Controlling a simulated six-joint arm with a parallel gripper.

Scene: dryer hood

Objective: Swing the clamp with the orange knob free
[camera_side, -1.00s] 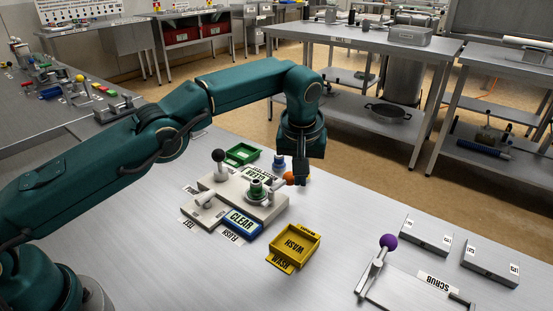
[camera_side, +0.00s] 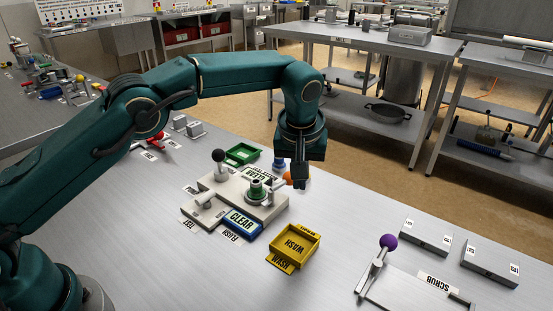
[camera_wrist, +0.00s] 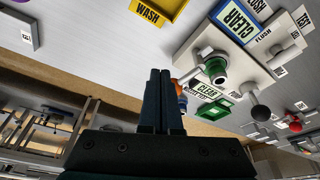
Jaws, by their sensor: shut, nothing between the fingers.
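The orange knob (camera_side: 288,178) of the clamp sits at the right side of the grey fixture block (camera_side: 217,191). A green and dark round fitting (camera_side: 257,190) stands on the block beside it. My gripper (camera_side: 299,184) is shut and empty, pointing down just right of the orange knob; I cannot tell whether it touches. In the wrist view the shut fingers (camera_wrist: 160,73) partly hide the orange knob (camera_wrist: 177,86), which shows just to their right. The clamp's arm is mostly hidden.
A black-knobbed lever (camera_side: 219,156) stands on the block's left part. A blue CLEAR tray (camera_side: 242,222), a yellow WASH tray (camera_side: 293,245) and a green tray (camera_side: 241,154) lie around it. A purple-knobbed lever (camera_side: 388,242) stands at right. The table between yellow tray and purple lever is bare.

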